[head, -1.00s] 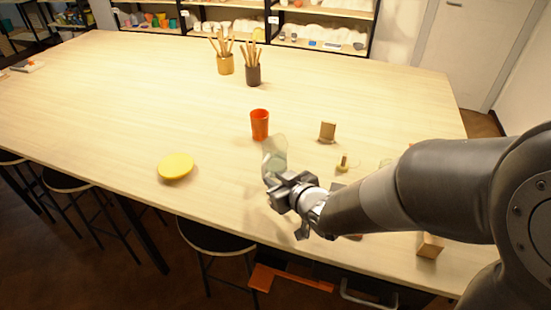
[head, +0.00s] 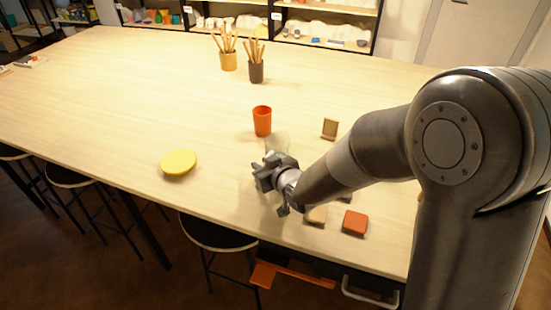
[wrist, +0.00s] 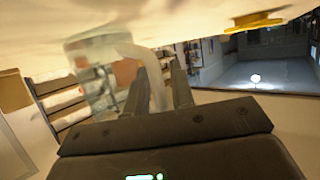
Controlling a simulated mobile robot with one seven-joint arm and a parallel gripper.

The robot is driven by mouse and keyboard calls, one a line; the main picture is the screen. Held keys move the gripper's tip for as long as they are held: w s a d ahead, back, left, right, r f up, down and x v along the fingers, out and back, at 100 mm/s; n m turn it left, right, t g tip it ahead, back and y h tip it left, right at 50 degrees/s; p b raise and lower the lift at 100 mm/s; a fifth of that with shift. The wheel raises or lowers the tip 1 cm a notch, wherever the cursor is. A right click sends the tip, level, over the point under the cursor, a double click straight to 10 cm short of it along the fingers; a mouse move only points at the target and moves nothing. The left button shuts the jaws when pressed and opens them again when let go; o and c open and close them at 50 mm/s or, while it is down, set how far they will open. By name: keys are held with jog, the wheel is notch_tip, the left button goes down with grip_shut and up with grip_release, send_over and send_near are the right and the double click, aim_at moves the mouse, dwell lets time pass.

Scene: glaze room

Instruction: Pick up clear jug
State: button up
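The clear jug (head: 278,141) shows in the head view just behind my gripper (head: 268,172), which hides its lower part. Its see-through body also shows blurred in the wrist view (wrist: 92,62), left of my fingers. The jug's pale curved handle (wrist: 132,65) is close to the left finger; I cannot tell whether they touch. I cannot tell if the jug's base is on the table.
An orange cup (head: 262,121) stands just behind the jug. A yellow disc (head: 179,162) lies to the left and a small wooden stand (head: 330,129) is to the right. A red block (head: 355,222) lies near the front edge.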

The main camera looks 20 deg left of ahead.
grip_shut()
jog(key=shift+r, duration=0.2)
dwell(0.6)
jog(key=shift+r, duration=0.75)
jog(key=w+d+r, duration=0.1)
jog(key=d+r, duration=0.8)
jog(key=d, duration=0.2)
jog(key=shift+w+d, duration=0.25)
jog(key=shift+w, duration=0.05)
dwell(2.3)
